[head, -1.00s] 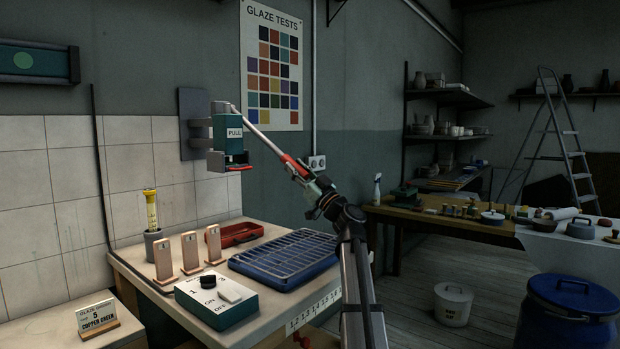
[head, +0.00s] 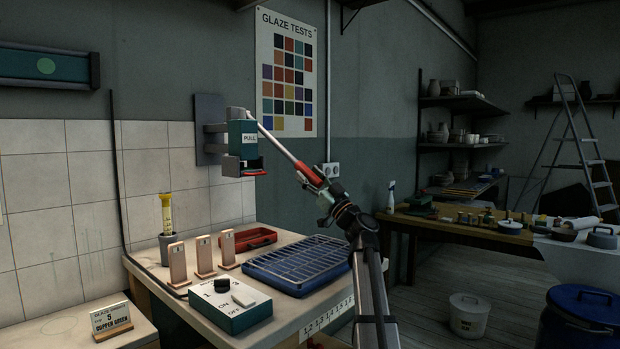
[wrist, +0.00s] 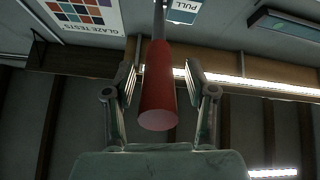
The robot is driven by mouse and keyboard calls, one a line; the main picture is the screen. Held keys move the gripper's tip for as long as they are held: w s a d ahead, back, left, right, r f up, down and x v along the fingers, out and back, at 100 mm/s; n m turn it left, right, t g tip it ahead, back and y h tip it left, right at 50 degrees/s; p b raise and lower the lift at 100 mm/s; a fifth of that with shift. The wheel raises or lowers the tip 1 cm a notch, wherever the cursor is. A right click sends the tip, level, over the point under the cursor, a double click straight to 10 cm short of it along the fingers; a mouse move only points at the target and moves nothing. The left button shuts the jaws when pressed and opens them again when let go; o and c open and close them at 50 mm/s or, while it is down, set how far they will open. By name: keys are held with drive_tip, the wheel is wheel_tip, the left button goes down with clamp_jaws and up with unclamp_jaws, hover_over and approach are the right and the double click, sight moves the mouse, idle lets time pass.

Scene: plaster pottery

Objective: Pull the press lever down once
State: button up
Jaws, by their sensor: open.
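The press (head: 243,152) is a teal box with a PULL label, fixed to a grey plate on the wall. Its metal lever rod (head: 279,142) slopes down to the right and ends in a red grip (head: 311,175). My gripper (head: 325,190) is at the lower end of this grip. In the wrist view the red grip (wrist: 158,95) lies between the two spread fingers of my gripper (wrist: 161,70), with gaps showing on both sides. The grip's round end faces the palm. The gripper is open and not clamped on it.
Below the lever, a bench holds a blue rack tray (head: 292,264), a red tray (head: 247,238), a switch box (head: 232,312) and wooden tiles (head: 203,256). Air around the lever looks clear. A blue drum (head: 578,325) stands at right.

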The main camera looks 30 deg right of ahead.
drive_tip(key=v, duration=0.7)
drive_tip(key=shift+s, duration=0.2)
drive_tip(key=shift+d+f, duration=0.1)
drive_tip(key=shift+f, duration=0.05)
drive_tip(key=shift+c, duration=0.4)
